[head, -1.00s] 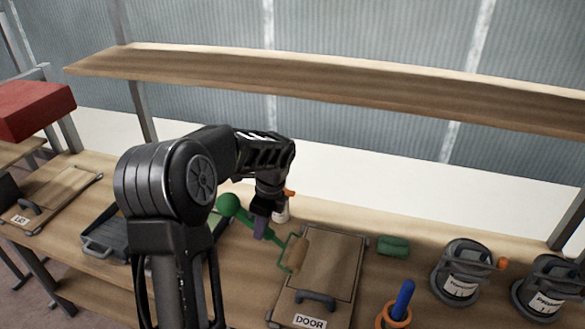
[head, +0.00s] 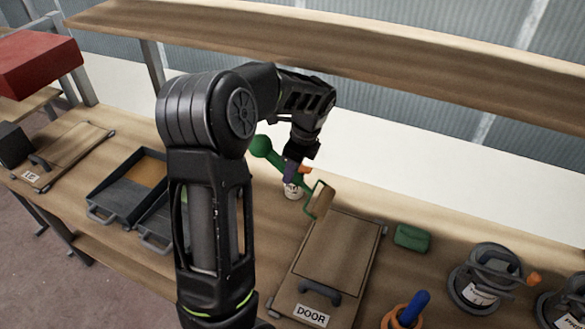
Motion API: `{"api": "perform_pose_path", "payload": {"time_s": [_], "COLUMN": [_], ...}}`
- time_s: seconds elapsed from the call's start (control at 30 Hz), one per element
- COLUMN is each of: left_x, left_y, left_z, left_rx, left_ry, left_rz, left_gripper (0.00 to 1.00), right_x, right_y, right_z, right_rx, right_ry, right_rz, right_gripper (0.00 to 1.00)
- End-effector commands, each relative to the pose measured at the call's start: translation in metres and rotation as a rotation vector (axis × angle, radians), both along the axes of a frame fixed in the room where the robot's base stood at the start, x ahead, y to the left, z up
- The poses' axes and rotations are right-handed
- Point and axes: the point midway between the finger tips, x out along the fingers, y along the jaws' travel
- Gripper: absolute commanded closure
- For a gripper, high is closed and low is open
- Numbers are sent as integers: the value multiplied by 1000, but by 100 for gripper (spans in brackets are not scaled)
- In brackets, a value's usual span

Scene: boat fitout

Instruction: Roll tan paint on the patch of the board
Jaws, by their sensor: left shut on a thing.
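My left gripper (head: 292,170) is shut on the green handle of a paint roller (head: 320,201). The handle's round green end (head: 260,146) sticks out to the upper left. The roller's tan sleeve is at the far left corner of the board marked DOOR (head: 335,250); I cannot tell whether it touches. The board lies flat on the bench, its face an even brown, with a dark handle at its near end. No separate patch of tan stands out. A dark tray (head: 112,187) with tan paint (head: 146,172) sits left of my arm. My right gripper is not in view.
A small pale pot (head: 292,191) stands just behind the roller. A green block (head: 411,237), an orange ring holder with a blue handle (head: 408,312) and grey cans (head: 482,278) are right of the board. A LID board (head: 65,157) lies far left. A shelf (head: 340,40) hangs above.

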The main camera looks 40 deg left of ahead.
Motion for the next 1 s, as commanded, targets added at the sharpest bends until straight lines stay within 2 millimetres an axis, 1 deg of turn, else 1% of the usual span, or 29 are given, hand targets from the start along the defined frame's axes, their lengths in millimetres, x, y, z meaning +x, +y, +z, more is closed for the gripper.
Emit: {"api": "perform_pose_path", "payload": {"time_s": [0.17, 0.27, 0.5, 0.6, 0.73, 0.9, 1.0], "left_x": [0, 0, 0, 0, 0, 0, 0], "left_y": [0, 0, 0, 0, 0, 0, 0], "left_z": [-2, -6, -28, -41, -55, -67, -70], "left_rx": [0, 0, 0, 0, 0, 0, 0], "left_ry": [0, 1, 1, 0, 0, -1, -1], "left_rz": [0, 0, 0, 0, 1, 1, 1], "left_gripper": [100, 100, 100, 100, 100, 100, 100], "right_x": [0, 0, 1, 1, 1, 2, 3], "right_y": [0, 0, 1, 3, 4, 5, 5], "right_z": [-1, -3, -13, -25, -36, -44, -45], "right_rx": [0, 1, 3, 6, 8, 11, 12], "right_ry": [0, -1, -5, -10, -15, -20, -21], "right_rz": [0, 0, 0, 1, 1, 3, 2], "right_gripper": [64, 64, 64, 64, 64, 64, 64]}}
